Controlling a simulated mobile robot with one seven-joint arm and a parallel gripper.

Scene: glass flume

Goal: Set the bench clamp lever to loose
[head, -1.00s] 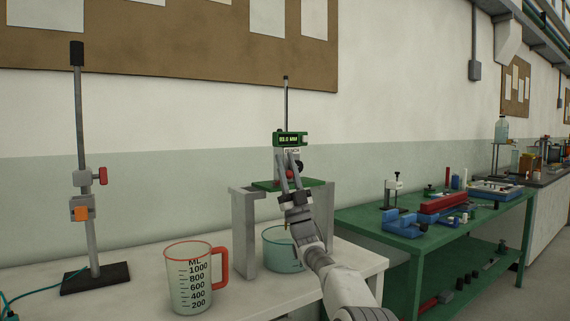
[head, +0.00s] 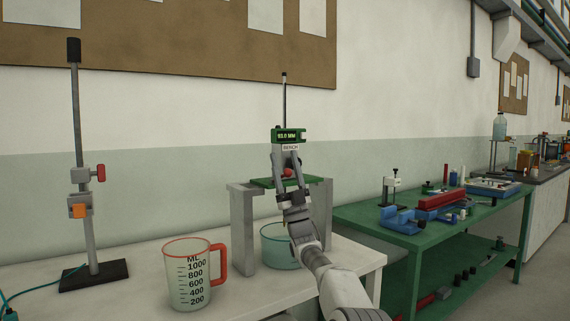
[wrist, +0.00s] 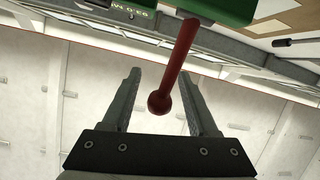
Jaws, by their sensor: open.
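The bench clamp is a green block with a lit display (head: 289,135) and a label reading BENCH, on a thin upright rod. Its lever is red with a round knob (head: 288,172). In the wrist view the red lever (wrist: 178,68) hangs from the green housing (wrist: 225,10) and slants down to its knob. My gripper (head: 286,152) is open in front of the clamp. In the wrist view my gripper (wrist: 161,78) has its fingers on either side of the knob, with visible gaps. The lever's shaft passes over the right fingertip in the picture; I cannot tell whether they touch.
A grey stand with a green top (head: 262,182) is under the clamp, with a clear vessel (head: 278,248) below. A measuring jug (head: 188,275) and a rod stand (head: 94,272) are to the left. A green bench (head: 380,228) with tools stands right.

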